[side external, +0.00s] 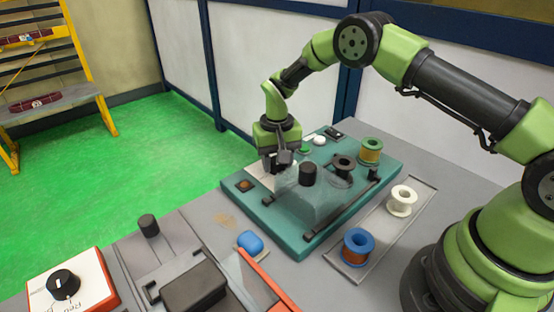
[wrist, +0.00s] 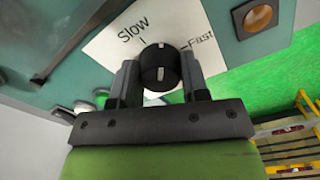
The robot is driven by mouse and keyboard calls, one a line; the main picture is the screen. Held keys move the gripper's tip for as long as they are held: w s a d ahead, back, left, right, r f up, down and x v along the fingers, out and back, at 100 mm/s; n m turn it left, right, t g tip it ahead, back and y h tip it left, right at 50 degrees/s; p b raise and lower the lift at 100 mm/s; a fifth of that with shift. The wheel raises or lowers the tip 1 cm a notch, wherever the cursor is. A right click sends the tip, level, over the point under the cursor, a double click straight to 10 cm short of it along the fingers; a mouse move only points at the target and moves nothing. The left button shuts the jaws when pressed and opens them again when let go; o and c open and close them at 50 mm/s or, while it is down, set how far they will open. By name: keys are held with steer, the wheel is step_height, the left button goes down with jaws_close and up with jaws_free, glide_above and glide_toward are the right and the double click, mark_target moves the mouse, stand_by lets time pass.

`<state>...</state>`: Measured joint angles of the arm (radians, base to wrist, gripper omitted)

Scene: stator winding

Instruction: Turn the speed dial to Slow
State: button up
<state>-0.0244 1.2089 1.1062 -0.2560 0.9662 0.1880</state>
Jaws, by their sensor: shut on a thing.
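The speed dial (wrist: 160,68) is a black round knob with a white pointer line, on a white plate (wrist: 105,45) printed "Slow" and "Fast". In the wrist view, its line points up between the Slow tick and the Fast tick, at neither label. My gripper (side external: 278,162) is shut on the dial, one finger on each side. In the side view, the gripper is low over the far left part of the teal machine base (side external: 290,238) and hides the dial; only some of the white plate (side external: 262,170) shows.
A clear guard (side external: 318,205) with a black knob stands just right of my gripper. Spools, one green-ended (side external: 370,150), one white (side external: 402,200) and one blue (side external: 357,246), are to the right. A separate white box with a black dial (side external: 63,284) is at the front left.

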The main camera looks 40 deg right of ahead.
steer(key=o, duration=0.9)
steer(key=shift+r, duration=0.15)
step_height(320, 180, up, 10)
steer(key=shift+f, duration=0.15)
